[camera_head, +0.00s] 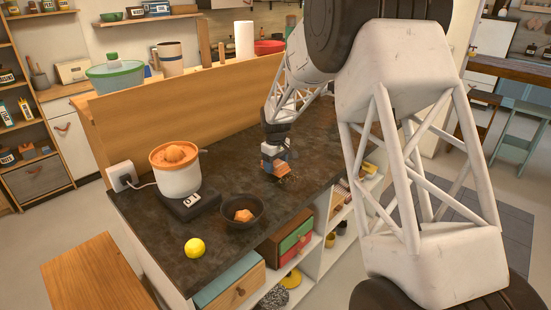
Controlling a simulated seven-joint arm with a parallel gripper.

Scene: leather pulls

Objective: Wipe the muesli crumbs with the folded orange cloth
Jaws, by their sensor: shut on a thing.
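My gripper (275,158) is low over the dark countertop, right of the bowl, and points down. It is shut on the folded orange cloth (268,167), of which only a small part shows beneath the jaws at the counter surface. The muesli crumbs (289,179) are a small brownish scatter on the counter beside the cloth, close to the gripper's lower right. The gripper hides part of the cloth and perhaps some crumbs. At this size I cannot tell how firmly the cloth touches the counter.
A dark bowl (256,219) with an orange-brown piece in it stands left of the gripper. An orange-topped juicer (176,180) and a yellow lemon (195,248) are farther left. A wooden panel (190,115) rises behind the counter (150,226). The counter's front edge is close to the crumbs.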

